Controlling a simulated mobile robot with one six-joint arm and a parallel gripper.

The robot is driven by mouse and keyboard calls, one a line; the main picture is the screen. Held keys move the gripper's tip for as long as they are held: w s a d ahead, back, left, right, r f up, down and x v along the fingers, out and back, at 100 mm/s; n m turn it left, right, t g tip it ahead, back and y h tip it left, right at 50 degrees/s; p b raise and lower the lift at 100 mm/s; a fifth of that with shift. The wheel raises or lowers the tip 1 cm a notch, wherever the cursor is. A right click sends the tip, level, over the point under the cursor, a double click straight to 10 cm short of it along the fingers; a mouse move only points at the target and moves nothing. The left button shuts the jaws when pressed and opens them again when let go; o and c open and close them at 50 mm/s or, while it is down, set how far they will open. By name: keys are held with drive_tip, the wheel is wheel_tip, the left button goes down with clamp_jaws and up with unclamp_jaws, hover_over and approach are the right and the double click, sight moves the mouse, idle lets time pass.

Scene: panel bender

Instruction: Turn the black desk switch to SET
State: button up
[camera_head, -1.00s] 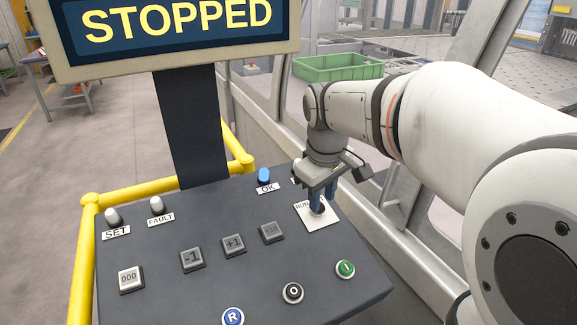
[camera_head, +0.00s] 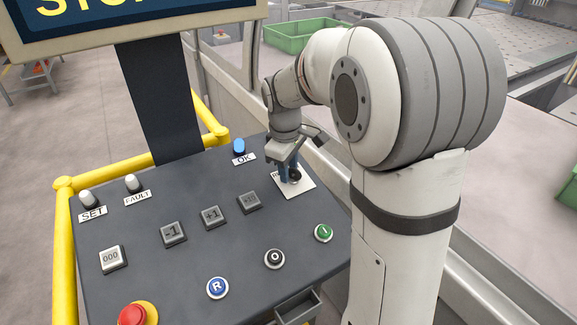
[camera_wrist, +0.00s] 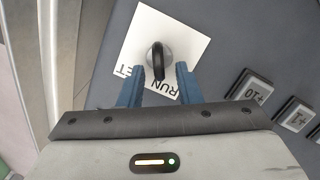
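The black desk switch (camera_head: 295,176) is a small knob on a white label plate (camera_head: 306,187) at the right rear of the dark desk. In the wrist view the switch (camera_wrist: 158,58) has a black bar handle on a round grey base. RUN and a partly covered SET label show on the plate (camera_wrist: 190,42). In the wrist view my gripper (camera_wrist: 160,68) is open, one finger on each side of the bar, with visible gaps.
The desk (camera_head: 190,270) carries a blue OK lamp (camera_head: 239,147), grey keys, a blue R button (camera_head: 218,288), black and green buttons and a red emergency stop (camera_head: 132,314). A screen (camera_head: 130,20) stands behind. A yellow rail (camera_head: 63,250) borders the desk's left.

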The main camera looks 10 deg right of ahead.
drive_tip(key=shift+f, duration=0.1)
drive_tip(key=c, duration=0.6)
drive_tip(key=m, duration=0.5)
drive_tip(key=shift+w+d+m+y, duration=0.3)
drive_tip(key=shift+d+m+y, duration=0.1)
drive_tip(key=m, duration=0.3)
drive_tip(key=d+m+y+b, duration=0.1)
drive_tip(key=m, duration=0.1)
drive_tip(key=shift+m+g, duration=0.3)
idle(0.4)
drive_tip(key=o, duration=0.6)
